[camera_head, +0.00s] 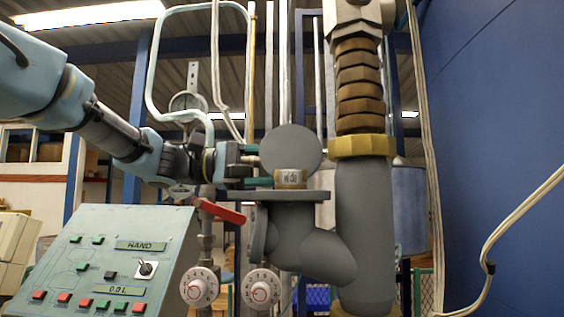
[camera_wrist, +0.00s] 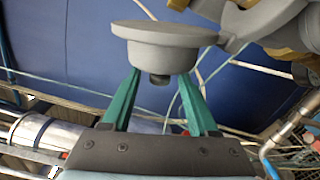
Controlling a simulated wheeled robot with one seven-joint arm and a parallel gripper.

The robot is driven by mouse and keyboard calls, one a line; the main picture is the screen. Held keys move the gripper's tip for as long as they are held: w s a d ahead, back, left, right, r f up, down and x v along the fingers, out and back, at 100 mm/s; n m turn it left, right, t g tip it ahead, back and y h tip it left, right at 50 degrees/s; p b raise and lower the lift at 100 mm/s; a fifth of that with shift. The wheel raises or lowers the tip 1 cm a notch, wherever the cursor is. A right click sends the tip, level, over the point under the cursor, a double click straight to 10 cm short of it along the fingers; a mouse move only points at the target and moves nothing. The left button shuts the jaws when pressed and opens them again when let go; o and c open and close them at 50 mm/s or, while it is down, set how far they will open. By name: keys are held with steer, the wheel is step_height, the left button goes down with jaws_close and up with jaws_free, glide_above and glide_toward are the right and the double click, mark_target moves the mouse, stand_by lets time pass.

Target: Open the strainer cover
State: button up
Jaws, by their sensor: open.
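The grey strainer body (camera_head: 325,258) branches off a thick upright pipe in the head view. Its top is a flat flange (camera_head: 290,195) with a small brass, marked part (camera_head: 291,179) on it. A round grey disc (camera_head: 290,148), which looks like the cover, stands upright just above the flange. My gripper (camera_head: 262,171) comes in from the left, with its teal fingers level with the brass part. In the wrist view, my open gripper (camera_wrist: 158,92) has its fingers either side of a grey flanged round part (camera_wrist: 165,45). I cannot tell whether they touch it.
A control panel (camera_head: 105,262) stands at lower left. A red lever (camera_head: 221,211) and two dials (camera_head: 260,288) sit just below my gripper. The thick pipe with a brass nut (camera_head: 361,146) rises close on the right. A blue wall (camera_head: 500,120) fills the right side.

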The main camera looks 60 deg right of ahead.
jaws_close()
stand_by(0.4)
stand_by(1.0)
